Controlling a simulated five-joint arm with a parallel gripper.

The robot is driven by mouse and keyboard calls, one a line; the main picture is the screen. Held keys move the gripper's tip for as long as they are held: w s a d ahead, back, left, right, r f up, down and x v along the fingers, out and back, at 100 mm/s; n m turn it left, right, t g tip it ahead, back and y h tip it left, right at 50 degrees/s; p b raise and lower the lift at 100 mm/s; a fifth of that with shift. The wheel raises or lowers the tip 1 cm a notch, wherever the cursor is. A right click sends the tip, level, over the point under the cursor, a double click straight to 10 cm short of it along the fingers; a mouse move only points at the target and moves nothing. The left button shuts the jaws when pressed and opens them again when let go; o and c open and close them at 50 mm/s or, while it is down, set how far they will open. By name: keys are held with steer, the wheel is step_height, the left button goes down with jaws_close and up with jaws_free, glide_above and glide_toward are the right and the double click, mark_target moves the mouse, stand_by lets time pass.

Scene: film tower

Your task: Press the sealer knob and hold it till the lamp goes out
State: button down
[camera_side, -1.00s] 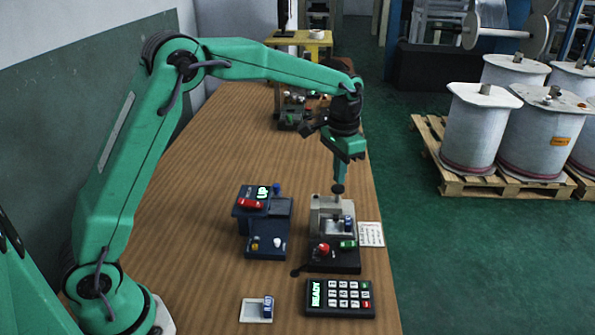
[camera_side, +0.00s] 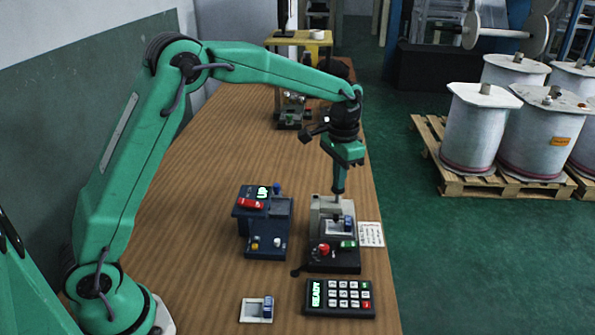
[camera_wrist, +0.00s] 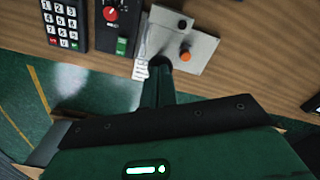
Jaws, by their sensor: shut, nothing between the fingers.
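The sealer (camera_side: 333,258) is a dark-based unit with a pale grey upper part (camera_side: 325,207), a red dial (camera_side: 323,249) and a green switch (camera_side: 348,244). My gripper (camera_side: 337,193) is shut and points straight down over the sealer's back part. Its fingertips appear to touch the dark round knob, which they mostly hide. In the wrist view, a dark round end (camera_wrist: 159,65) shows at the fingertips, and an orange lamp (camera_wrist: 186,55) sits on the grey plate (camera_wrist: 205,48). I cannot tell surely whether the lamp is lit.
A dark blue unit (camera_side: 263,235) with a small green display stands left of the sealer. A keypad (camera_side: 339,297) reading READY and a small white tray (camera_side: 250,312) lie in front. A printed card (camera_side: 371,234) is at the right. Free wood lies left and behind.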

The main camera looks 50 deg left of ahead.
steer(key=shift+f, duration=1.4)
stand_by(1.4)
steer(key=shift+r, duration=4.1)
steer(key=shift+s+r, duration=0.1)
